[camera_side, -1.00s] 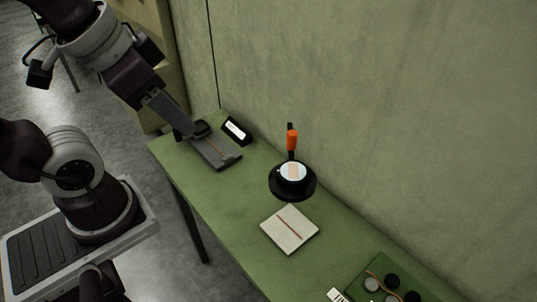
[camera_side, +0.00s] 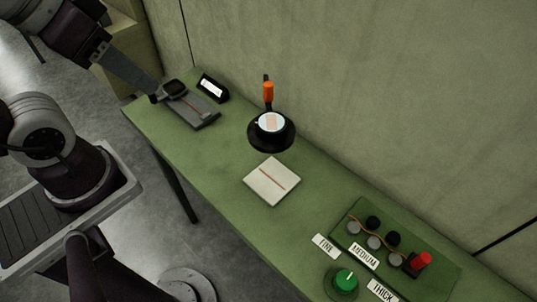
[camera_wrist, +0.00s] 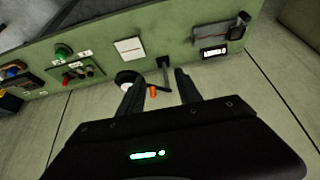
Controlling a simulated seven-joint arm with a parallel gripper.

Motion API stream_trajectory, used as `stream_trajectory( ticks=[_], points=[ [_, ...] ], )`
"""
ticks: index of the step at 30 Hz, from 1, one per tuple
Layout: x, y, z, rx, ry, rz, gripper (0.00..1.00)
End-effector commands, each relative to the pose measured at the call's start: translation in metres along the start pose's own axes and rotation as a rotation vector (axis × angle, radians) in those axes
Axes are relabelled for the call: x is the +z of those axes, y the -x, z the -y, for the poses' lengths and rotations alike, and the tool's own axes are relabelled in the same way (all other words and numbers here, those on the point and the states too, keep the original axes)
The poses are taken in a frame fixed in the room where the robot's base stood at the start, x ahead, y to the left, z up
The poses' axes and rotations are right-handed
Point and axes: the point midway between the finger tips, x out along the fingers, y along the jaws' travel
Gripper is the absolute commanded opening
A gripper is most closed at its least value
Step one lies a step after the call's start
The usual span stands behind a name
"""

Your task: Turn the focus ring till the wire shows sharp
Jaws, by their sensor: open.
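The magnifier (camera_side: 284,137) has a black ring around a pale lens (camera_side: 265,122), with an orange grip (camera_side: 268,92) on a black post behind it. A broad, pale tan band shows in the lens; I cannot tell how sharp it is. A white tile (camera_side: 258,192) with a thin reddish wire (camera_side: 273,178) lies in front. My gripper (camera_side: 155,97) is at the far left end of the bench, apart from the magnifier. In the wrist view my gripper (camera_wrist: 157,80) is open and empty, the orange grip (camera_wrist: 153,91) showing beyond between its fingers. The black ring is partly hidden there.
A grey wire plate (camera_side: 199,112) and a small lit display (camera_side: 213,88) stand at the bench's left end, beside my gripper. A green panel (camera_side: 440,273) with knobs, a red handle (camera_side: 422,260) and a green button (camera_side: 346,279) are at right. A wall runs behind.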

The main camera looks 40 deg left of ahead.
Motion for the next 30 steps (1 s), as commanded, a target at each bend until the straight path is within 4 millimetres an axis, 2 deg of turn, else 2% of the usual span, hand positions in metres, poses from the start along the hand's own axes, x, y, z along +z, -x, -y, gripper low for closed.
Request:
stream_trajectory(
  ticks=[13, 16, 18, 20, 23, 24, 27, 30],
  points=[
    [0.000, 0.000, 0.000, 0.000, 0.000, 0.000, 0.41],
    [-0.004, 0.000, -0.001, 0.006, 0.005, 0.011, 0.59],
    [-0.019, -0.001, -0.007, 0.028, 0.026, 0.057, 0.73],
    [-0.041, -0.006, -0.017, 0.049, 0.059, 0.124, 0.75],
    [-0.080, -0.030, -0.043, 0.058, 0.124, 0.256, 0.75],
    [-0.093, -0.043, -0.056, 0.049, 0.148, 0.304, 0.75],
    [-0.113, -0.078, -0.086, 0.009, 0.196, 0.404, 0.75],
    [-0.119, -0.106, -0.109, -0.034, 0.225, 0.462, 0.75]
  ],
)
